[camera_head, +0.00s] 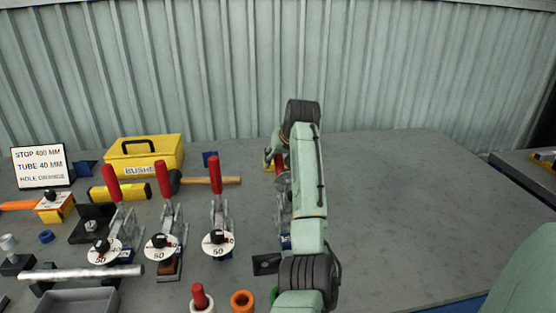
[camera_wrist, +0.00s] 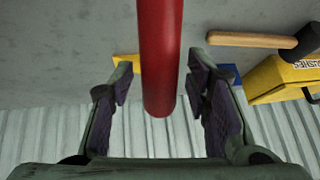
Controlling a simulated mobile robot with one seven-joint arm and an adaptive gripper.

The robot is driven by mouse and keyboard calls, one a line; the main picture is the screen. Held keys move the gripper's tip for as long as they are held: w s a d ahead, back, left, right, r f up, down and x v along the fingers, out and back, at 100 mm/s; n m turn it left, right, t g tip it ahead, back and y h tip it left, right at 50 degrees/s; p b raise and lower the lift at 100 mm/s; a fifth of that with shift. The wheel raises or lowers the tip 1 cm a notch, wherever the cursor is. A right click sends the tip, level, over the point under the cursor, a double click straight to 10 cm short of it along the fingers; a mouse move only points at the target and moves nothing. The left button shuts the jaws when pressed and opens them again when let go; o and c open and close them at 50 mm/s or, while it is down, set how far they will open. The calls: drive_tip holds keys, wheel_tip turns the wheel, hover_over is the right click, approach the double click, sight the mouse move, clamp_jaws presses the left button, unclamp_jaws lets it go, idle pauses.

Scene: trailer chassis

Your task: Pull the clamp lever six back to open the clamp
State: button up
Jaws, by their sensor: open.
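A red clamp lever handle (camera_wrist: 160,60) stands between the two fingers of my gripper (camera_wrist: 161,68) in the wrist view. The fingers are open, with a gap on each side of the handle. In the head view my gripper (camera_head: 277,152) is at the back of the table, partly behind my arm. A small red piece of the handle (camera_head: 281,167) shows below it. The metal clamp (camera_head: 283,207) under it is mostly hidden by my arm. No number on this clamp is readable.
Three more clamps with upright red levers (camera_head: 217,177) and white round tags stand to the left. A wooden-handled hammer (camera_head: 212,180) and a yellow box (camera_head: 145,152) lie behind them. A corrugated wall (camera_head: 400,70) closes the back. The table at right (camera_head: 400,200) is clear.

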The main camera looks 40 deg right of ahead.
drive_tip(key=v, duration=1.2)
drive_tip(key=shift+d, duration=0.1)
idle(0.4)
